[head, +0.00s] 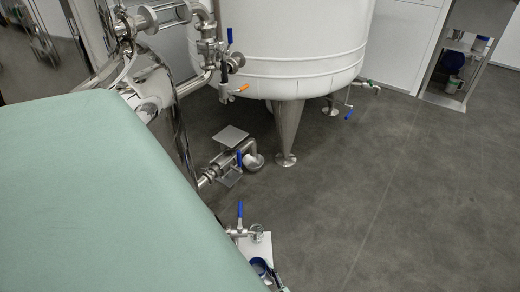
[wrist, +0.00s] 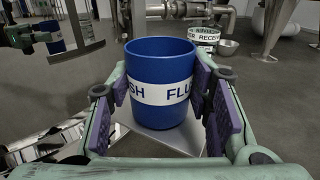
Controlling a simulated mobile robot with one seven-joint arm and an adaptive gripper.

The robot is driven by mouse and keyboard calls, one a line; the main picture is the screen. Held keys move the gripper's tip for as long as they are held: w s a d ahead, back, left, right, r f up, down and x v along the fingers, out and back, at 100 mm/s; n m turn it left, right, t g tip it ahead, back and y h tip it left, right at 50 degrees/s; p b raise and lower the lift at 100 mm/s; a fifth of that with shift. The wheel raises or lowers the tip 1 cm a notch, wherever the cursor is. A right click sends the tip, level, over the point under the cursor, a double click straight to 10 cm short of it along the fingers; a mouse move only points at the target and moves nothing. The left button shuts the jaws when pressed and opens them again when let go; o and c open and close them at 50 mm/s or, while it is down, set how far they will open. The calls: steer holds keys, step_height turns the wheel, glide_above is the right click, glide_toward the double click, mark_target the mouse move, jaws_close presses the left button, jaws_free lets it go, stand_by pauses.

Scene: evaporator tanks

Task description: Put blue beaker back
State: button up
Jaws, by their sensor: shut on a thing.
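The blue beaker (wrist: 160,65) is upright in the middle of the wrist view, with a white band lettered in dark blue; part of the lettering is hidden by a finger. My gripper (wrist: 161,90) is shut on it, with a purple-padded finger on each side. A pale plate (wrist: 165,143) lies below the beaker; I cannot tell whether the beaker touches it. In the head view the blue beaker (head: 260,267) shows at the bottom edge, partly cut off, by the front of the pale plate (head: 255,250).
A blue-handled valve (head: 240,222) and a clear glass vessel (head: 257,232) are at the plate's back. A white tank (head: 290,45) stands on metal legs. The floor at right (head: 410,190) is clear.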

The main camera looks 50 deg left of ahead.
steer(key=shift+f, duration=0.15)
steer(key=o, duration=1.3)
steer(key=shift+c, duration=0.2)
steer(key=shift+r, duration=0.2)
steer(key=shift+d, duration=0.3)
steer(key=s+d, duration=0.1)
steer(key=d, duration=1)
steer(key=shift+d, duration=0.2)
